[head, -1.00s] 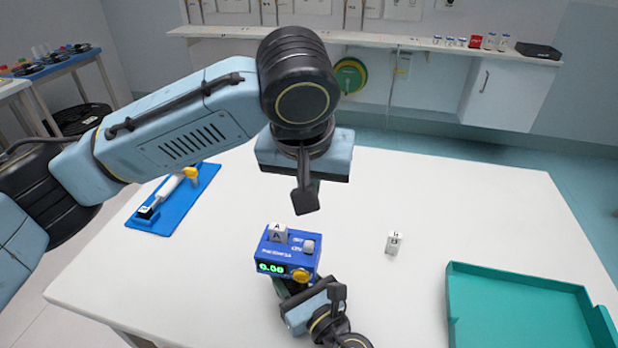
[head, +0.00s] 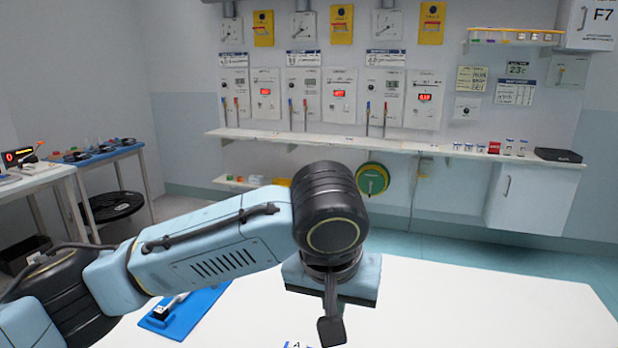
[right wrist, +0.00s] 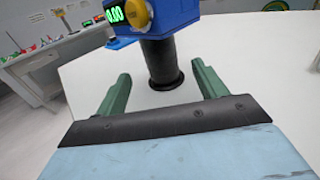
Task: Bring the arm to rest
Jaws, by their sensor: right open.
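In the head view my left arm reaches in from the left, and its gripper (head: 331,328) hangs over the white table (head: 480,305). I cannot tell whether its jaws are apart. In the right wrist view my right gripper (right wrist: 161,71) is open. Its two green fingers stand either side of the black stem (right wrist: 162,62) under a blue device (right wrist: 180,15) with a green 0.00 display and a yellow knob. The gap on each side shows the stem is not gripped. The right gripper is outside the head view.
A blue mat (head: 207,309) lies on the table's left, partly behind my left arm. A lettered block's top (head: 296,345) just shows at the bottom edge. A wall shelf (head: 330,141) and a side table (head: 98,152) stand beyond. The table's right part in view is clear.

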